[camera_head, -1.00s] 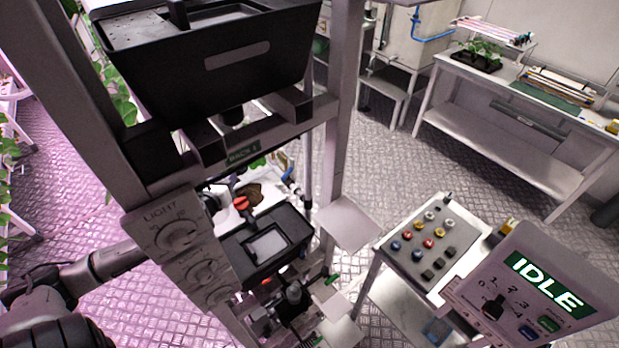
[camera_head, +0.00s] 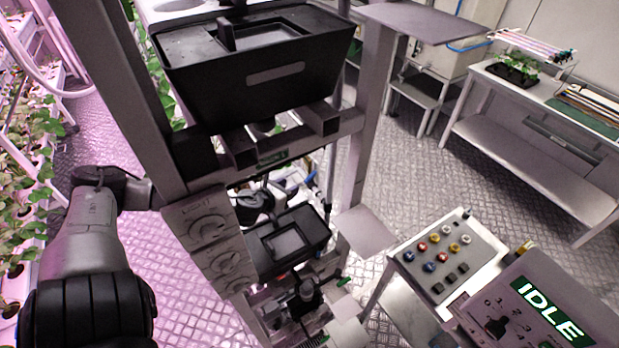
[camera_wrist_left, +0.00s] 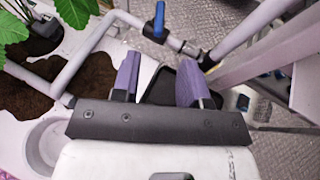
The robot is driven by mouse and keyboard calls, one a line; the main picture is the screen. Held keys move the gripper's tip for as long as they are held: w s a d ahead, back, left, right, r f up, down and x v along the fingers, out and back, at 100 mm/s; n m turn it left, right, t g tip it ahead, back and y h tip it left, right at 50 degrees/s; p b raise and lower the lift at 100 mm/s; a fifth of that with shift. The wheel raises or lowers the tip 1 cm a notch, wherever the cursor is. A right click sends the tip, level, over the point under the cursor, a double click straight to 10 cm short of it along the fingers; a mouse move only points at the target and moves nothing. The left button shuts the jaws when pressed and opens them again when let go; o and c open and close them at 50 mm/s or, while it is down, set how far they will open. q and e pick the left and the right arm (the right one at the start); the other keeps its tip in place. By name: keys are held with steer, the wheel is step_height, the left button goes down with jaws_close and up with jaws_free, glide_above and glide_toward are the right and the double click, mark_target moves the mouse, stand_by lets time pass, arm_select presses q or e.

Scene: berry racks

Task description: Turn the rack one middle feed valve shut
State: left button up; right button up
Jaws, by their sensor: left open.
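A blue valve handle (camera_wrist_left: 159,22) sits on a grey pipe in the left wrist view, ahead of my fingertips and apart from them. A small blue part (camera_head: 310,179) shows in the head view inside rack one; I cannot tell whether it is the same handle. My left gripper (camera_wrist_left: 160,78) is open, with its two purple fingers apart and nothing held. In the head view my left arm reaches behind the rack's left post, and the gripper (camera_head: 268,200) is partly hidden inside the rack. No red valve handle shows now.
A black tank (camera_head: 255,85) hangs above the opening, and a smaller black box (camera_head: 288,243) sits below it. The rack's left post and dial panel (camera_head: 208,235) stand close to my arm. Grey pipes (camera_wrist_left: 85,50) and soil with plants lie left in the wrist view.

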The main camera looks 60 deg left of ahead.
mark_target(309, 176)
arm_select(q)
steer(key=shift+b+x, duration=0.5)
steer(key=shift+x, duration=5.3)
steer(key=shift+w+r, duration=0.1)
steer(key=shift+c, duration=0.4)
jaws_close()
